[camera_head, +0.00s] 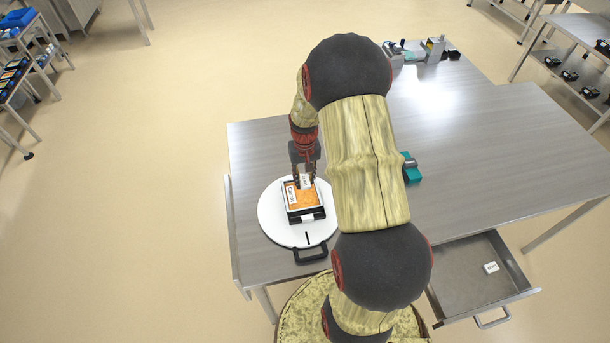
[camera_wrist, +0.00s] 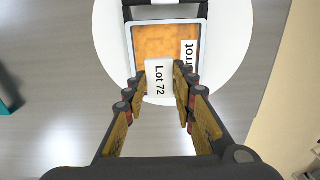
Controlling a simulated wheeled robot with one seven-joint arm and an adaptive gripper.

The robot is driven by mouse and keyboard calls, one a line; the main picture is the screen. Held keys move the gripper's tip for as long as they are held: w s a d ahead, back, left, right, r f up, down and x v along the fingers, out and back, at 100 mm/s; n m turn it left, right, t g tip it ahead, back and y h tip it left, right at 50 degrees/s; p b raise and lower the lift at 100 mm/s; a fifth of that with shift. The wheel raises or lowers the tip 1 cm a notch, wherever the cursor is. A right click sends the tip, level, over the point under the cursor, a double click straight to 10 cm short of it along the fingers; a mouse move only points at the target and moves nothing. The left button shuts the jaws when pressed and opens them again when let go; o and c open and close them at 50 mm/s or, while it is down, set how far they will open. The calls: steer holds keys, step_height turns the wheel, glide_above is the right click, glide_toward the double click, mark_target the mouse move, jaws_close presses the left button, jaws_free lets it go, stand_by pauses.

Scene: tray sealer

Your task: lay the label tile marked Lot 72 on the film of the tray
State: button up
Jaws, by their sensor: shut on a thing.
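My gripper (camera_head: 305,176) is shut on the white label tile marked Lot 72 (camera_wrist: 159,78). In the wrist view the tile lies between the two fingertips (camera_wrist: 160,84), its text running sideways. It overlaps the near edge of the tray (camera_wrist: 129,45) in that view; I cannot tell whether it touches the film. The tray's orange film (camera_wrist: 165,40) carries another white label, partly readable as "rrot" (camera_wrist: 189,53). In the head view the tray (camera_head: 318,208) sits on a round white plate (camera_head: 270,222), and my gripper is over its far part.
A black handle (camera_head: 311,256) sticks out at the plate's near edge. A teal item (camera_head: 411,170) lies on the table, right of my arm. An open drawer (camera_head: 465,280) at the lower right holds a small white tile (camera_head: 491,267). Small items stand at the table's back.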

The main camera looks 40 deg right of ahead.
mark_target(305, 192)
steer(key=shift+f+b, duration=1.5)
steer(key=shift+f, duration=1.05)
steer(key=shift+s+f, duration=0.1)
steer(key=o, duration=0.9)
steer(key=shift+o, duration=0.6)
steer(key=c, duration=0.3)
steer(key=shift+r+p, duration=2.25)
steer(key=shift+r, duration=1.3)
